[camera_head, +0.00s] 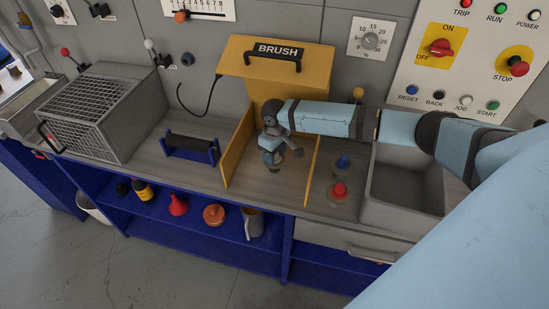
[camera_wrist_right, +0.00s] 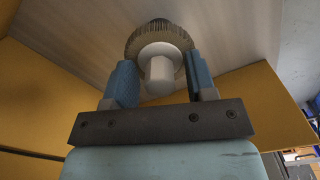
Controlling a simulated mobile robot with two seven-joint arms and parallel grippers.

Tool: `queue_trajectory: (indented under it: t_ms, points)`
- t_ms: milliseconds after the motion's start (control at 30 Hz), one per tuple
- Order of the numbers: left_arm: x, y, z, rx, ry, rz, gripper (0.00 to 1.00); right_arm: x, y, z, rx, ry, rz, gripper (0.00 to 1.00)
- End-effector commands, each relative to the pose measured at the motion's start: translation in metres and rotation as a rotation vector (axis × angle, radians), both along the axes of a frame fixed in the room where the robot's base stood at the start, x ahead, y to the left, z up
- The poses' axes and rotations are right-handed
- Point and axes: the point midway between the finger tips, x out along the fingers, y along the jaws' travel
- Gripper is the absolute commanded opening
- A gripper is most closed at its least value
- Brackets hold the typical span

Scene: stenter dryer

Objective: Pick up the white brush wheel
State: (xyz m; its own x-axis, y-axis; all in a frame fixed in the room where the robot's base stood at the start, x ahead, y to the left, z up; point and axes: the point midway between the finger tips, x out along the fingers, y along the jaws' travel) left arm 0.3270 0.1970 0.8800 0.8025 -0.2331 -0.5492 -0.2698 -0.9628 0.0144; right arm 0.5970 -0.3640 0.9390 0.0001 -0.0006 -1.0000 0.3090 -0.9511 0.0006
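The brush wheel (camera_wrist_right: 160,40) shows in the right wrist view, with a ring of brownish bristles and a white hub (camera_wrist_right: 158,70) facing the camera. My right gripper (camera_wrist_right: 161,78) has its two blue fingers spread on either side of the hub. Gaps seem to show between fingers and hub, so it looks open around it. In the head view my right gripper (camera_head: 272,162) points down between the yellow side panels under the BRUSH cover; the wheel is mostly hidden there. My left gripper is not in view.
Yellow panels (camera_head: 238,150) stand left and right of the right gripper, close by. The yellow BRUSH cover (camera_head: 273,68) is behind it. Red (camera_head: 339,190) and blue (camera_head: 343,162) knobs and a grey bin (camera_head: 400,212) are to the right. A blue roller stand (camera_head: 191,148) is to the left.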

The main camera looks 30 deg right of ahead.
Motion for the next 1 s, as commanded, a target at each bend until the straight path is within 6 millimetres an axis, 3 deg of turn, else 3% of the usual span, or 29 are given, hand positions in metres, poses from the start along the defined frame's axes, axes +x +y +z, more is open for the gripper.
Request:
queue_trajectory:
  t_ms: [33,200,567,867,1000]
  points:
    - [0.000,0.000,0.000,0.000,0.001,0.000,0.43,0.000,0.000,0.000,0.000,0.000,0.000,0.39]
    - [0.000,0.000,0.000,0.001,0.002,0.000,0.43,0.000,0.000,0.000,0.000,0.000,0.000,0.00]
    - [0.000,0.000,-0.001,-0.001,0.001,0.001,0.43,0.000,0.000,0.004,0.000,-0.001,0.000,0.00]
    - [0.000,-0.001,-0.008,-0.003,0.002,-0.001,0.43,0.001,0.000,0.037,0.001,-0.004,0.001,0.00]
    - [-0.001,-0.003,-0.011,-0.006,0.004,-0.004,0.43,-0.021,0.024,0.033,0.003,0.001,0.005,0.00]
